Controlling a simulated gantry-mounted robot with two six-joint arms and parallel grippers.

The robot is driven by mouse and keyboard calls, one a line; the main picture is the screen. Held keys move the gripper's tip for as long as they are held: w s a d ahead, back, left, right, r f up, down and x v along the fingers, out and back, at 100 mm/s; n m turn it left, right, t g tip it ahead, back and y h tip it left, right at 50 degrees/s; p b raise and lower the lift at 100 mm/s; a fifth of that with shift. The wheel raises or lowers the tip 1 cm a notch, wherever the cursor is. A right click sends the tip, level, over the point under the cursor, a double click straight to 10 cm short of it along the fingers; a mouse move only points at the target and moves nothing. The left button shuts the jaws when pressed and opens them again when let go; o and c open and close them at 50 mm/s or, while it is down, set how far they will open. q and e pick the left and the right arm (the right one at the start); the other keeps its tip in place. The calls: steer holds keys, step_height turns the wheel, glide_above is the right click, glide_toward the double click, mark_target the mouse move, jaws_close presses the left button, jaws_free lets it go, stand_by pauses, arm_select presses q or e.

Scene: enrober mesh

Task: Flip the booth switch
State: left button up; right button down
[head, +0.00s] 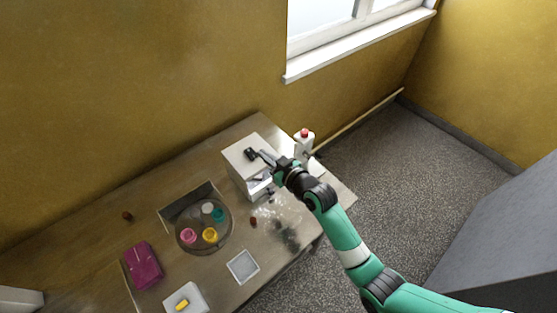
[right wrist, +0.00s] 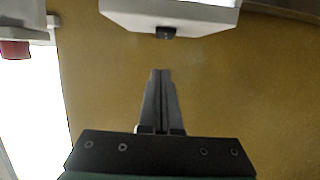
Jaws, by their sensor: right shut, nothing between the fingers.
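A white box (head: 238,158) stands on the wooden table, with a black switch (head: 250,154) on its top. In the right wrist view, the white box (right wrist: 170,14) is at the upper edge and the small black switch (right wrist: 166,32) sticks out from it. My right gripper (head: 264,156) is over the box, close to the switch. Its fingers (right wrist: 161,74) are shut and empty, pointing at the switch with a visible gap in the right wrist view. My left gripper is not in view.
A white bottle-like item with a red top (head: 304,134) stands just right of the box. A round tray (head: 205,246) holds several coloured cups. A magenta item (head: 143,265), a white dish with something yellow (head: 184,301) and a pale square (head: 243,266) lie nearer the front.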

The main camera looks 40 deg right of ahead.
steer(key=s, duration=0.6)
steer(key=shift+s+a+r+p, duration=0.3)
steer(key=shift+s+a+r, duration=0.05)
steer(key=w+a+r+n+t+y, duration=0.1)
steer(key=w+a+r+t, duration=0.15)
steer(key=r, duration=0.75)
steer(key=w+a+r+n+t+y, duration=0.15)
steer(key=a+r, duration=0.25)
steer(key=r, duration=0.6)
steer(key=w+a+r+n+t+y, duration=0.1)
steer(key=a+r+t, duration=0.2)
steer(key=r, duration=0.7)
steer(key=s+a+r+m+t, duration=0.1)
steer(key=s+r+t, duration=0.2)
steer(key=s+r, duration=0.65)
steer(key=s+a+r+t, duration=0.25)
steer(key=s+r, duration=0.35)
steer(key=r, duration=0.7)
step_height(320, 180, up, 20)
steer(key=p, duration=2)
steer(key=shift+w+d+f, duration=0.2)
steer(key=shift+w+d, duration=0.2)
steer(key=shift+w, duration=0.05)
